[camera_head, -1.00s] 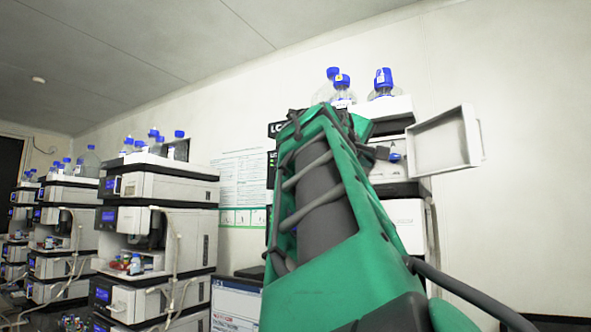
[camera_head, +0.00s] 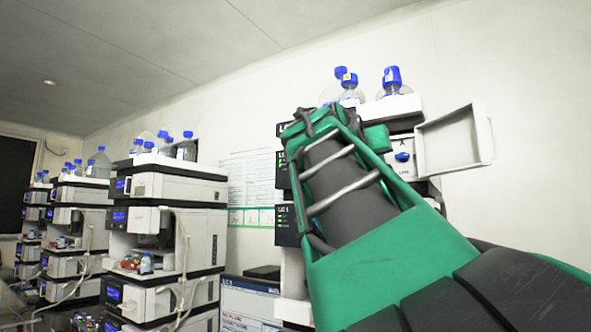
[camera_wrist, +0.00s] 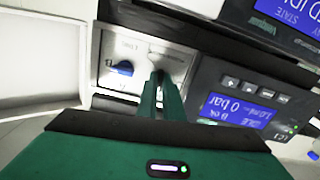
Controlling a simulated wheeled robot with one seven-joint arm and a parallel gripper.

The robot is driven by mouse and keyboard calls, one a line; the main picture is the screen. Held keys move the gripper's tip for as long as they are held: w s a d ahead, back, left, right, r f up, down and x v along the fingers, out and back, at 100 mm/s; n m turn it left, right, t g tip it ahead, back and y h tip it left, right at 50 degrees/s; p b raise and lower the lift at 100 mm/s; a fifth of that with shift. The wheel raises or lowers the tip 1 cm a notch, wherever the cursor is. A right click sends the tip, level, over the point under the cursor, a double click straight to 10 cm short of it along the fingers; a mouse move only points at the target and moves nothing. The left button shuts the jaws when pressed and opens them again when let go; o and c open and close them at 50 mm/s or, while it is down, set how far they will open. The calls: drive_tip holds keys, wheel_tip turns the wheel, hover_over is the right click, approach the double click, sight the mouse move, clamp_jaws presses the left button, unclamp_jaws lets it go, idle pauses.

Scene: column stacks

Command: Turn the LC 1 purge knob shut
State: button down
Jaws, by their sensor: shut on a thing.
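The LC 1 pump front shows upside down in the wrist view, with a lit display (camera_wrist: 238,110) reading 0 bar and an LC 1 label beside it. My gripper (camera_wrist: 160,76) is shut on a small pale knob (camera_wrist: 154,60) on the light valve panel (camera_wrist: 112,47). The fingers hide most of this knob, so its angle cannot be told. A blue knob (camera_wrist: 122,68) sits on the same panel, apart from the fingers. It also shows in the head view (camera_head: 402,157), right of my arm. My fingertips are hidden there.
An open white door (camera_head: 455,142) sticks out to the right of the panel; it also fills the left of the wrist view (camera_wrist: 40,58). Blue-capped bottles (camera_head: 391,82) stand on top of the stack. Other instrument stacks (camera_head: 165,220) stand at left.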

drive_tip(key=shift+a+m, duration=0.25)
drive_tip(key=shift+m, duration=0.35)
drive_tip(key=c, duration=1.9)
unclamp_jaws()
drive_tip(key=shift+d+m, duration=0.1)
drive_tip(key=shift+m, duration=0.2)
